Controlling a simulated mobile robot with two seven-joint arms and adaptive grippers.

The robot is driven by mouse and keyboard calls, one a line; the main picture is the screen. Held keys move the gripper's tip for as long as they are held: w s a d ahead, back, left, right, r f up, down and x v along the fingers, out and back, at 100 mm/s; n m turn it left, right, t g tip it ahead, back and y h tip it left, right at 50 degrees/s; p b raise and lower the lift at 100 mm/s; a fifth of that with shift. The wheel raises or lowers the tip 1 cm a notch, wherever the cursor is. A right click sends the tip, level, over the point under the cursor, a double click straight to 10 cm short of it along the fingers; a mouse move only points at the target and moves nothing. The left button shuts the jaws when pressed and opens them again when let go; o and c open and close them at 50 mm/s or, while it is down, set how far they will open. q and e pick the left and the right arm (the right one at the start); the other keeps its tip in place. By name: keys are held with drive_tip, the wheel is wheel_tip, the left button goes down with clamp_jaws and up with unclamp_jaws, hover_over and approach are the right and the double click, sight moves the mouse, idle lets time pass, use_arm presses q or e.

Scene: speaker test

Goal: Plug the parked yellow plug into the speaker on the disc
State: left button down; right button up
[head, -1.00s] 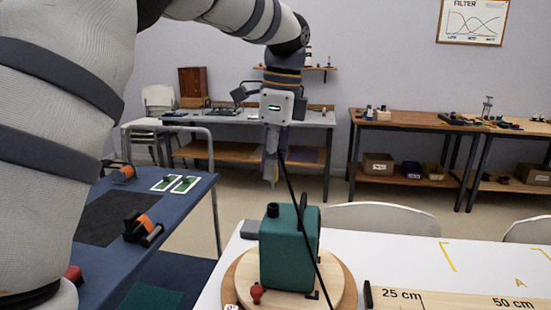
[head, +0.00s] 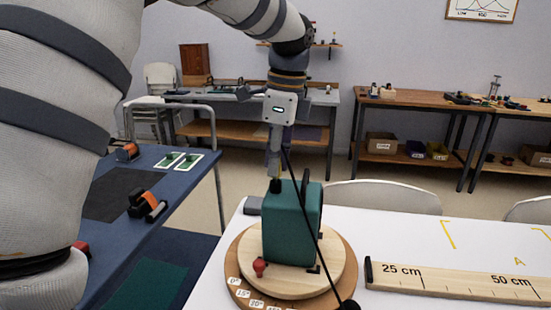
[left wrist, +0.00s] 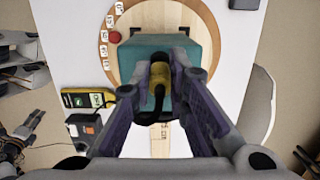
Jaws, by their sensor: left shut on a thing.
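The teal speaker (head: 292,228) stands on a round wooden disc (head: 240,268) with degree marks. In the left wrist view the fingers (left wrist: 159,85) are shut on the yellow plug (left wrist: 159,76), seen against the teal speaker (left wrist: 185,55). The plug's tip is hidden, so I cannot tell whether it touches the socket. My right gripper is not in view.
A black cable (head: 310,225) runs from my left gripper past the speaker to the table front. A wooden ruler (head: 450,280) lies right on the white table (head: 400,225). A yellow meter (left wrist: 88,98) shows in the left wrist view. Chairs (head: 385,196) stand behind the table.

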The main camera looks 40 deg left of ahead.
use_arm(q)
drive_tip(key=shift+f, duration=0.55)
idle(0.7)
drive_tip(key=c, duration=1.5)
unclamp_jaws()
drive_tip(key=shift+o, duration=0.2)
